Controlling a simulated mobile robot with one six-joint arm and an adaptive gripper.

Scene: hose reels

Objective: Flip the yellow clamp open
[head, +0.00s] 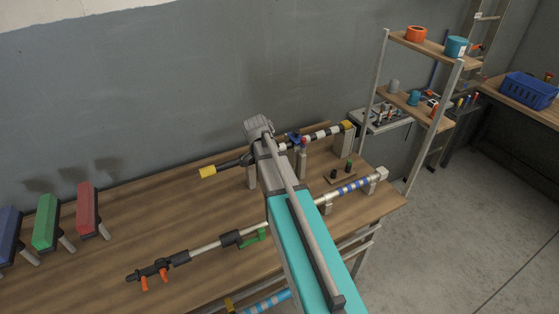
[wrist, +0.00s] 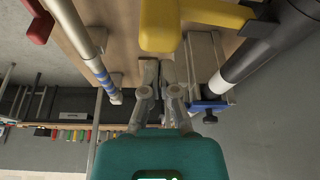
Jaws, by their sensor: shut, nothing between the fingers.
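The yellow clamp's lever shows large at the top of the wrist view (wrist: 195,14), joined to a dark collar on a thick grey and black pipe. In the head view its yellow end (head: 208,171) sticks out to the left of the rear pipe, above the wooden bench. My gripper (wrist: 158,64) is shut and empty. Its fingertips point toward the bench, just below the yellow lever in the wrist picture, with a visible gap to it. In the head view my arm hides the gripper and part of the rear pipe.
The wooden bench (head: 130,225) carries a front pipe with blue bands (head: 355,186) and a green lever (head: 252,236). A blue part (wrist: 208,107) sits right of my fingers. Red, green and blue blocks stand at left. A shelf rack (head: 425,46) stands beyond the bench.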

